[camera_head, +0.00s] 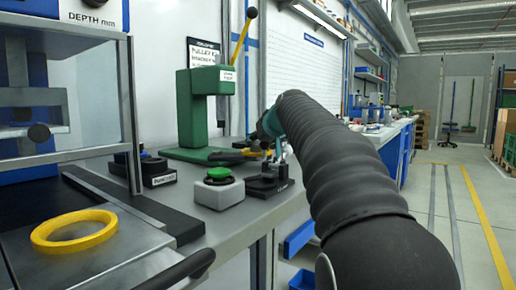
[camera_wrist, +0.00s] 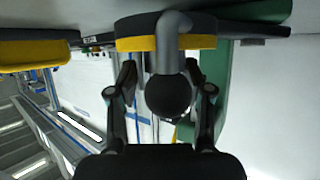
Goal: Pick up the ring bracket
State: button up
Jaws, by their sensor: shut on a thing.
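My gripper (camera_wrist: 162,68) shows in the wrist view with a finger on each side of a grey bent piece with a dark round end (camera_wrist: 176,27). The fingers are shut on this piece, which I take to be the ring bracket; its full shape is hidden. In the head view my gripper (camera_head: 270,146) is at the far end of my arm, over the bench by a black fixture (camera_head: 268,181). From there the held piece is too small and too covered to make out.
A green press (camera_head: 195,110) with a yellow lever stands behind. A grey box with a green button (camera_head: 219,190) sits to the left of the fixture. A yellow ring (camera_head: 75,232) lies on the depth station at the front left. The aisle on the right is clear.

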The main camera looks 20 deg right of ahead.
jog(key=shift+s+a+r, duration=0.1)
jog(key=shift+a+r, duration=0.1)
jog(key=shift+r, duration=0.1)
jog(key=s+a+r, duration=0.2)
jog(key=a, duration=0.1)
jog(key=s+a+r+p, duration=0.1)
jog(key=s+a+r, duration=0.2)
jog(key=a, duration=0.1)
jog(key=s+a+r+p, duration=0.1)
jog(key=s+a+r, duration=0.1)
jog(key=a, duration=0.2)
jog(key=shift+s+r, duration=0.15)
jog(key=shift+r, duration=0.1)
grip_shut()
notch_tip(320, 180, up, 7)
jog(key=p, duration=0.7)
jog(key=shift+a, duration=0.15)
jog(key=shift+s, duration=0.15)
